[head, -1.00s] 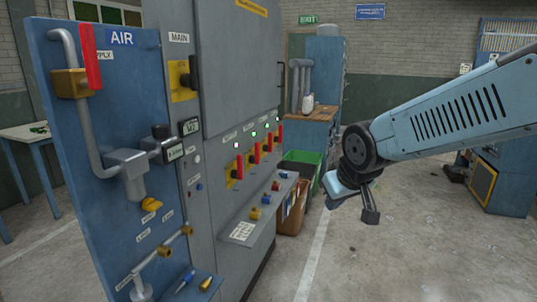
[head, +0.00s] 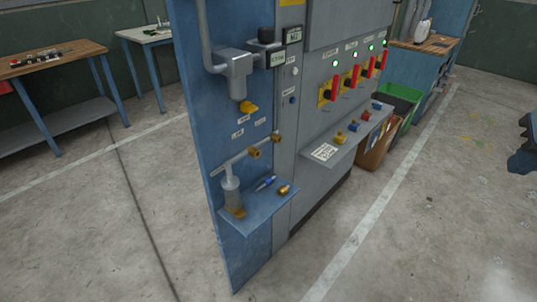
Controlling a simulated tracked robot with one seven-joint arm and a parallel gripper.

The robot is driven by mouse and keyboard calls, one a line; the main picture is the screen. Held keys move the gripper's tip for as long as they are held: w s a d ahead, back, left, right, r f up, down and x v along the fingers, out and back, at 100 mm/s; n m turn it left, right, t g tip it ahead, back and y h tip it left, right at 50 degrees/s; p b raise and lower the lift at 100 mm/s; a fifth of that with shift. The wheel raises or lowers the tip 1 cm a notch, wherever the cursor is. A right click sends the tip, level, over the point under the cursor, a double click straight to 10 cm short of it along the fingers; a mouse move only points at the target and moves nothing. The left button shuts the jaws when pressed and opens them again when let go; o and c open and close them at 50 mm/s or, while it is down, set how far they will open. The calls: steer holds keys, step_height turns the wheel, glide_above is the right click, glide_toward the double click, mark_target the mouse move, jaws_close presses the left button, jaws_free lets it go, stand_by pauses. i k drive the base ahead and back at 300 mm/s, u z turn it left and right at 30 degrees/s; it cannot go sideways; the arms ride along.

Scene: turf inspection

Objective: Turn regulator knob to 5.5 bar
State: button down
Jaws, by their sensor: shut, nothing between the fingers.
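The regulator is a grey body (head: 234,75) on the blue panel marked AIR in the earlier frame. A black knob (head: 266,35) stands on the pipe at its right, above a small readout (head: 277,59) too small to read. A yellow fitting (head: 249,107) is below the body. I cannot tell the knob's setting. My gripper does not show clearly in the head view. Only a dark blue piece is cut off at the right edge, and I cannot tell whether it is part of my arm. Nothing touches the knob.
A grey cabinet (head: 345,90) with red-handled switches and a protruding shelf (head: 335,150) adjoins the panel. A small ledge (head: 262,212) juts from the panel's foot. Bins (head: 378,145) stand beyond. The floor in front, at right, is clear.

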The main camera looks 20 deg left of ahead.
mark_target(265, 35)
steer(key=u, duration=2.5)
steer(key=k, duration=0.1)
steer(key=z, duration=0.95)
